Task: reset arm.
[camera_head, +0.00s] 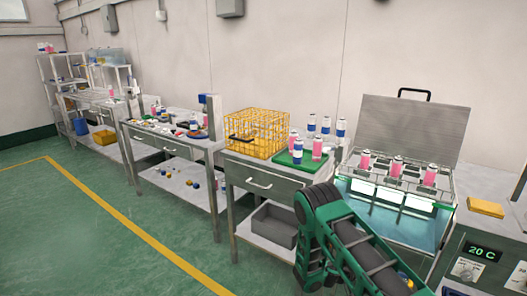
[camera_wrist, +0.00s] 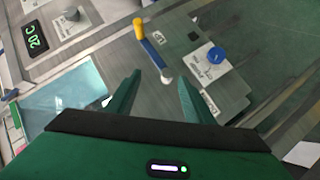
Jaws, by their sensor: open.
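My green arm (camera_head: 350,240) shows at the lower middle of the head view, in front of the water bath (camera_head: 380,222). In the wrist view my gripper (camera_wrist: 155,90) has its two green fingers apart, with nothing between them. Beyond the fingertips is a grey panel with a blue lever with a yellow end (camera_wrist: 148,45) and a blue knob (camera_wrist: 216,55). I cannot tell whether a finger touches the lever. The gripper itself is hidden in the head view.
The open-lidded bath holds several pink bottles (camera_head: 430,175). A green tray (camera_head: 303,160) with bottles and a yellow wire basket (camera_head: 258,133) stand on the bench to its left. A yellow sponge-like block (camera_head: 486,207) lies right, above the 20 C display (camera_head: 483,251). Green floor (camera_head: 90,220) is clear at left.

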